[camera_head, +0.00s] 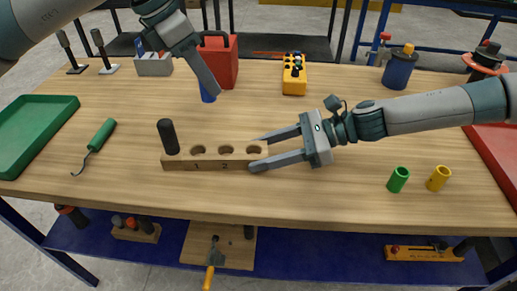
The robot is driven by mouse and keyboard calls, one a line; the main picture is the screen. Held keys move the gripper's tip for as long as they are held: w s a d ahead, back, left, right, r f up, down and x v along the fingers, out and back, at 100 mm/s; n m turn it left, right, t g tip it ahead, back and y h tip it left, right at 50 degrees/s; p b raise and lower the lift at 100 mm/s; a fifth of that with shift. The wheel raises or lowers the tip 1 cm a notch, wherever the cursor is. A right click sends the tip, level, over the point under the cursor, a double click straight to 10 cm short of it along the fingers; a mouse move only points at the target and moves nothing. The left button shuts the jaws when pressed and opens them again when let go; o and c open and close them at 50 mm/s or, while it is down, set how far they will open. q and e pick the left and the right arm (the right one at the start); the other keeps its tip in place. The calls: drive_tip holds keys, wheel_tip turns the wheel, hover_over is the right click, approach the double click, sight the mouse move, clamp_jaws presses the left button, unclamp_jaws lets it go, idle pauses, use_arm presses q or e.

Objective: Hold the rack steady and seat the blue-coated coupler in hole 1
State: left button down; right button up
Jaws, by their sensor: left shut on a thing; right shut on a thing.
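The wooden rack (190,164) lies on the table with a row of holes in its top. A black cylinder (168,137) stands upright at its left end. Hole 1 (198,149), with its number on the front face, is empty, as is hole 2 (226,149). My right gripper (258,151) is shut on the rack's right end, its fingers before and behind it. The blue-coated coupler (208,96) is held upright in my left gripper (207,88), above and behind the rack. The gripper hides the coupler's upper part.
A green coupler (398,179) and a yellow coupler (438,178) stand at the right front. A green-handled hook (97,139) and a green tray (38,128) are at left. A red box (222,60) and yellow control box (294,75) stand behind. The table in front of the rack is clear.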

use_arm(q)
drive_tip(key=f, duration=0.1)
drive_tip(key=w+d+f, duration=0.1)
drive_tip(key=f, duration=0.1)
drive_tip(key=shift+w+d+f, duration=0.3)
drive_tip(key=shift+w, duration=0.1)
drive_tip(key=shift+f, duration=3.1)
drive_tip(key=shift+f, duration=0.15)
drive_tip(key=shift+f, duration=1.75)
drive_tip(key=shift+f, duration=0.1)
drive_tip(key=c, duration=1.7)
unclamp_jaws()
drive_tip(key=shift+c, duration=0.2)
